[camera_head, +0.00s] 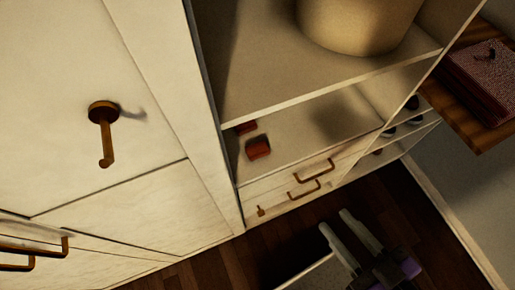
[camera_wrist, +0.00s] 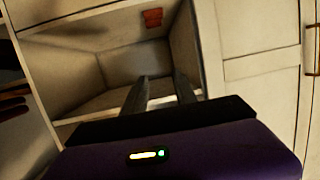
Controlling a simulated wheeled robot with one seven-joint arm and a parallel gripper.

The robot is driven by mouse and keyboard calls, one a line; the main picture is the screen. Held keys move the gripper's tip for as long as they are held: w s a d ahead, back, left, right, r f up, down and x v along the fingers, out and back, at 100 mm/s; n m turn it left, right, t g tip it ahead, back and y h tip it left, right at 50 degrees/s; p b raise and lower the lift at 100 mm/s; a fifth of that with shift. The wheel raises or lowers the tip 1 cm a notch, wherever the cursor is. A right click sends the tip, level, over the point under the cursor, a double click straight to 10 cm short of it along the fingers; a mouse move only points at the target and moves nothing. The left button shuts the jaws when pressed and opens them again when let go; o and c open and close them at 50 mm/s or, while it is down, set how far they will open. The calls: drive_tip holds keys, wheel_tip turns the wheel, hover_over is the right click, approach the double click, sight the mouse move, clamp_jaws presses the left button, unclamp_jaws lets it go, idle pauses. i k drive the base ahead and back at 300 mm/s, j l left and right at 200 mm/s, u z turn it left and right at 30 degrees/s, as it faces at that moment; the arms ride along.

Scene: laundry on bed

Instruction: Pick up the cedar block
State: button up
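A reddish-brown block (camera_head: 258,147), which looks like the cedar block, lies on the lower shelf of the open cabinet in the head view. A second similar block (camera_head: 246,127) is just behind it, partly hidden by the shelf above. In the wrist view one reddish block (camera_wrist: 152,17) shows near the top edge, beyond the fingertips; I cannot tell which of the two it is. My gripper (camera_head: 334,219) is outside the cabinet, in front of the drawers and to the lower right of the blocks. Its two fingers stand apart with nothing between them, also in the wrist view (camera_wrist: 162,77).
The upper shelf (camera_head: 300,93) overhangs the blocks and bears a large tan round container (camera_head: 355,22). Drawers with bronze handles (camera_head: 311,188) lie below the blocks' shelf. A closed door with a hook-like handle (camera_head: 104,125) is at left. Shoes (camera_head: 413,103) sit at right.

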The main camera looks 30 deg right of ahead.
sight(256, 150)
drive_tip(key=l+u, duration=0.3)
drive_tip(key=u, duration=0.2)
drive_tip(key=k+l+u, duration=0.15)
drive_tip(key=u, duration=0.35)
drive_tip(key=k+l+u, duration=0.15)
drive_tip(key=l+u, duration=0.15)
drive_tip(key=u, duration=0.15)
